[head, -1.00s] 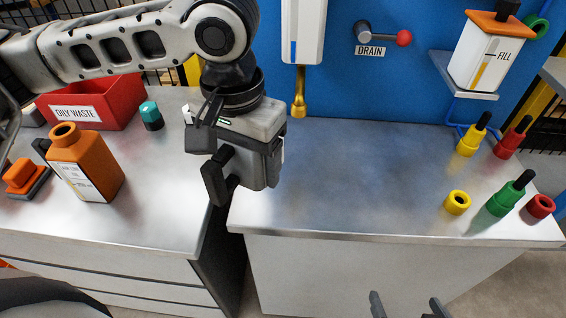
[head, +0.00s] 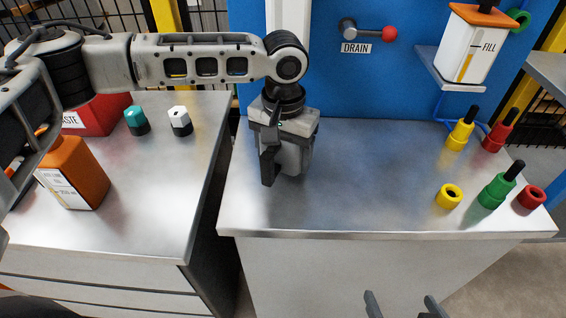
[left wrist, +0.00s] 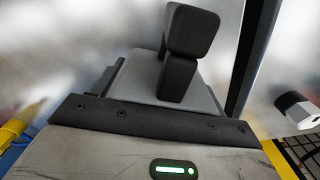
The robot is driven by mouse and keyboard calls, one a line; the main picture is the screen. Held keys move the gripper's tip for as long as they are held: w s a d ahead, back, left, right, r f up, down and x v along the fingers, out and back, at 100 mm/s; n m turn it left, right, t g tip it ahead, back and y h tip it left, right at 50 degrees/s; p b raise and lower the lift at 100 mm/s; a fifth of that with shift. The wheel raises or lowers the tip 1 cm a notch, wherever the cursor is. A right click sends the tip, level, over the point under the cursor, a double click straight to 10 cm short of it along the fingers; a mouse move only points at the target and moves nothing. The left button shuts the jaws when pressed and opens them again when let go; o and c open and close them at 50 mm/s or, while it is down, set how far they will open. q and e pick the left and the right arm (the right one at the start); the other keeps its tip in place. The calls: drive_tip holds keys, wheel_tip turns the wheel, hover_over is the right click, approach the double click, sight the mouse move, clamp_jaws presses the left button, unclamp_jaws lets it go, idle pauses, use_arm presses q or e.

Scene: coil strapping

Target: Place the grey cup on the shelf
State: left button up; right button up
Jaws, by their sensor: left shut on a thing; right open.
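My left gripper (head: 268,168) hangs over the left part of the right-hand metal bench, fingers pointing down. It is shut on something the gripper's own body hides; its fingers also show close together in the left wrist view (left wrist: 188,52). I cannot make out a grey cup in either view. A small grey shelf (head: 448,78) on the blue panel holds the FILL container, and part of another grey shelf (head: 548,75) shows at the right edge; I cannot tell which one the task names. My right gripper (head: 403,304) is open and empty, low in front of the bench.
Yellow (head: 461,135), red (head: 500,136) and green (head: 497,192) bottles and two rings stand at the bench's right. An orange bottle (head: 75,180), teal cap (head: 136,120) and white cap (head: 180,121) stand on the left bench. The right bench's middle is clear.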

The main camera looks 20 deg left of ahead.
sight(284, 168)
use_arm(q)
wheel_tip(284, 168, down, 3)
drive_tip(key=shift+r, duration=0.15)
drive_tip(key=shift+s+f, duration=0.1)
drive_tip(key=shift+f, duration=0.3)
drive_tip(key=o, duration=1)
drive_tip(key=shift+s+f, duration=0.1)
drive_tip(key=shift+s+d, duration=0.1)
drive_tip(key=shift+d, duration=0.05)
